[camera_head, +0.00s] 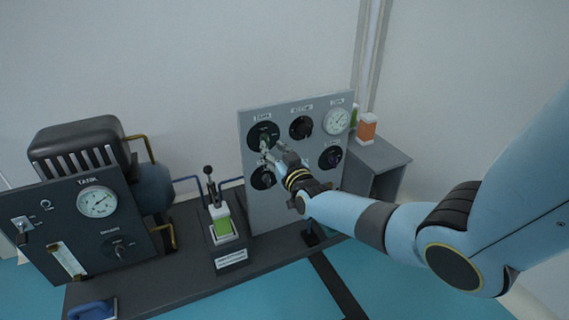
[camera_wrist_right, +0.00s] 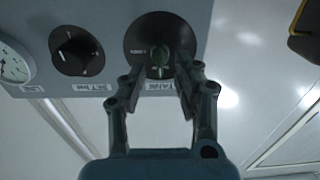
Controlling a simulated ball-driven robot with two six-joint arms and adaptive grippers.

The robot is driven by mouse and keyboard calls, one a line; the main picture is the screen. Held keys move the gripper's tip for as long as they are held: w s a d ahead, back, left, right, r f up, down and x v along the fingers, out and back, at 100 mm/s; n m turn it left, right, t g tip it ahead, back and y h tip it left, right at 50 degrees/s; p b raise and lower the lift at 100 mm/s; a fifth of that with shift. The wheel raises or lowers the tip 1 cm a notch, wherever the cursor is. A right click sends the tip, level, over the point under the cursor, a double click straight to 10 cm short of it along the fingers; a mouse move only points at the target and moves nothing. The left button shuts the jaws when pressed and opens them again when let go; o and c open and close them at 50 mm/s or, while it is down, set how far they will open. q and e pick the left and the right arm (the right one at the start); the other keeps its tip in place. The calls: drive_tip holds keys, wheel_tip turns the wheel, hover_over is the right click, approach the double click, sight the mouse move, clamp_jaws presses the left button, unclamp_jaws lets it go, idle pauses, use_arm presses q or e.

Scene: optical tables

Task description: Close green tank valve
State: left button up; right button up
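The tank valve is a round black dial (camera_head: 256,131) at the top left of the upright grey panel (camera_head: 289,201), under a label that seems to read TANK. In the right wrist view, which is upside down, its small green knob (camera_wrist_right: 160,56) stands at the middle of the dial. My right gripper (camera_head: 268,150) is in front of this dial. In the right wrist view the two fingers (camera_wrist_right: 161,68) are apart, one on each side of the green knob, with a gap visible on both sides. Contact cannot be told. My left gripper is out of view.
Other black dials (camera_head: 301,127) and a gauge (camera_head: 337,121) are close by on the panel. A black tank unit (camera_head: 70,225) stands at left. A lever stand with a green block (camera_head: 222,226) is between them. An orange-labelled container (camera_head: 367,128) sits behind right.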

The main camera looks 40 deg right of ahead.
drive_tip(key=v, duration=0.9)
drive_tip(key=shift+a, duration=0.1)
